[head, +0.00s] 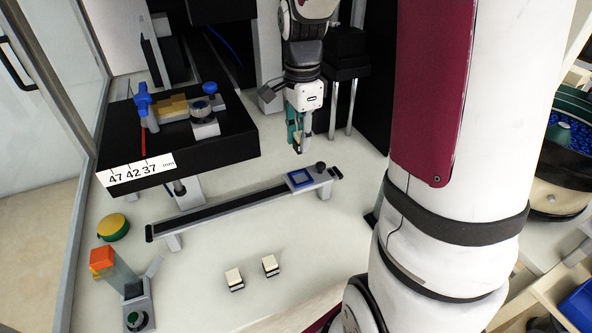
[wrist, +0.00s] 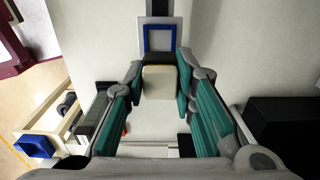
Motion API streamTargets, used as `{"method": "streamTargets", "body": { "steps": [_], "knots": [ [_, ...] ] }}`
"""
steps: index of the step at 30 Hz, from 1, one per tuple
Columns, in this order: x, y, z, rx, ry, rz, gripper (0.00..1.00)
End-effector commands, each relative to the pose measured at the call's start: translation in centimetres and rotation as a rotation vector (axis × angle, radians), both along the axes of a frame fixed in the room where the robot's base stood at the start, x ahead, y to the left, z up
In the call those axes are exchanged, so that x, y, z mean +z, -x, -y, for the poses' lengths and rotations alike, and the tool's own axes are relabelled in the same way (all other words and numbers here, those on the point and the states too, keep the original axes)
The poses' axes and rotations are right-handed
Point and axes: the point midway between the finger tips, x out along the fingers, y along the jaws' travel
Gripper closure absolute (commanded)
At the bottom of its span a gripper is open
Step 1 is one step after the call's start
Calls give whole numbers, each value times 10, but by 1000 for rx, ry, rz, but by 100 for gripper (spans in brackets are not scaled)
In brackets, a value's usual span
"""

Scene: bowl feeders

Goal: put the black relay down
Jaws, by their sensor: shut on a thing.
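My gripper (head: 299,143) is above the white table, behind the blue square frame. In the wrist view its teal fingers (wrist: 168,80) are shut on a relay (wrist: 159,83), a small block with a cream face and a black end. Little of the held relay shows in the head view. The blue square frame (head: 301,178) sits on the right part of the grey rail; it also shows in the wrist view (wrist: 160,39), just beyond the relay and apart from it. Two similar cream-and-black blocks stand on the table at the front, one left (head: 234,278) and one right (head: 270,264).
The dark rail (head: 225,208) runs across the table on grey feet. A black gauge platform (head: 215,145) marked 47, 42, 37 mm stands at left. A yellow-green button (head: 113,227) and an orange-topped post (head: 103,258) are at front left. Bare table lies around the two blocks.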

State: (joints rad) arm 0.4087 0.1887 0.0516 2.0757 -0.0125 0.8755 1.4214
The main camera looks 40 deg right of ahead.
Motion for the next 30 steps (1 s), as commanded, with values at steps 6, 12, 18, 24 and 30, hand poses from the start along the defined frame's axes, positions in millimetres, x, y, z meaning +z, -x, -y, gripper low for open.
{"method": "streamTargets", "body": {
  "steps": [6, 12, 18, 24, 30],
  "knots": [
    [-41, 1, 0, 1, -2, -5, 100],
    [-56, 0, 0, 1, 0, -2, 100],
    [-80, 1, 0, -1, -2, -5, 100],
    [-91, 0, 0, 1, 0, 0, 100],
    [-92, 0, 0, 1, 0, -1, 100]
  ]
}}
